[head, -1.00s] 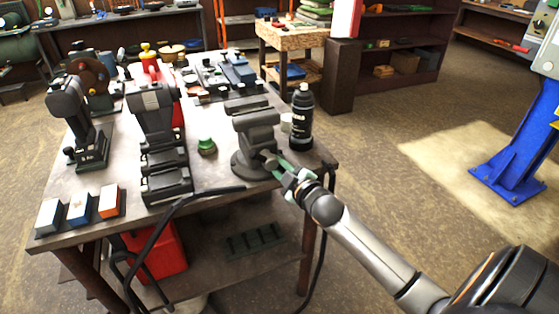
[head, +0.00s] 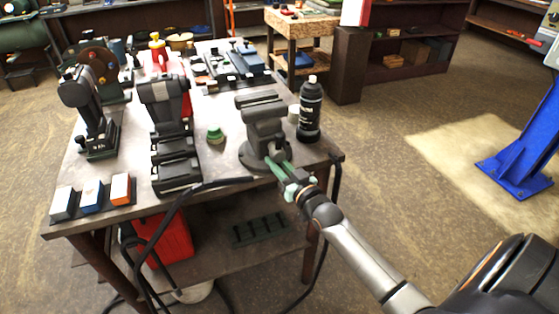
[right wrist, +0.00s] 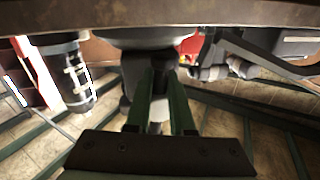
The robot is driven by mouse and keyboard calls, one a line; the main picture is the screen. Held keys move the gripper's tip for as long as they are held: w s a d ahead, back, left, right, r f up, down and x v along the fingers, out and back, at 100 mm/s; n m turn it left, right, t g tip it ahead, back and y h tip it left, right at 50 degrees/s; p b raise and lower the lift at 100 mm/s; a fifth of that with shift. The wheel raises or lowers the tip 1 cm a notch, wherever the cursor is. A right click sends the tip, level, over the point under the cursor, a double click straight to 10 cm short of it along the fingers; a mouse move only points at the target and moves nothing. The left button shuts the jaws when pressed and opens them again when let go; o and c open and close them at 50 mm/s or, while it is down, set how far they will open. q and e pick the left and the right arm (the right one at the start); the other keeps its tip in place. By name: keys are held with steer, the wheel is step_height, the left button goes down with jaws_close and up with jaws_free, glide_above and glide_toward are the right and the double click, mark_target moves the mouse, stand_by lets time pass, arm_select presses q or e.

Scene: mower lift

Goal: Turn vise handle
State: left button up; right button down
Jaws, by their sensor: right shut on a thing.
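The grey vise (head: 263,122) stands near the right front corner of the workbench (head: 230,165). My right gripper (head: 277,165) is at the front of the vise, low, beside its round base. Its green fingers also show in the right wrist view (right wrist: 162,98), close together on a dark piece at the vise. I take this to be the vise handle (right wrist: 160,62), mostly hidden by the fingers, so its angle is unclear. My left gripper is not in view.
A black spray bottle (head: 310,110) stands just right of the vise. A green-topped knob (head: 215,134) sits to its left. A black hose (head: 215,186) runs along the bench's front edge. Black tools and three small blocks (head: 92,199) occupy the left side.

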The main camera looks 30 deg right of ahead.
steer(key=m, duration=0.3)
steer(key=shift+w+a+r+t, duration=0.15)
steer(key=shift+a+r+t, duration=0.1)
steer(key=shift+a+t, duration=0.15)
steer(key=shift+a+r+m, duration=0.1)
steer(key=shift+r+m, duration=0.05)
steer(key=shift+m, duration=0.75)
steer(key=shift+r+h, duration=0.1)
steer(key=shift+h, duration=0.3)
steer(key=c, duration=0.8)
jaws_free()
steer(key=shift+f, duration=0.2)
steer(key=shift+s+f, duration=0.15)
steer(key=shift+s, duration=0.4)
steer(key=s, duration=0.7)
steer(key=s+b, duration=0.1)
steer(key=s, duration=0.3)
steer(key=shift+s+a+f, duration=0.15)
steer(key=shift+a+f, duration=0.2)
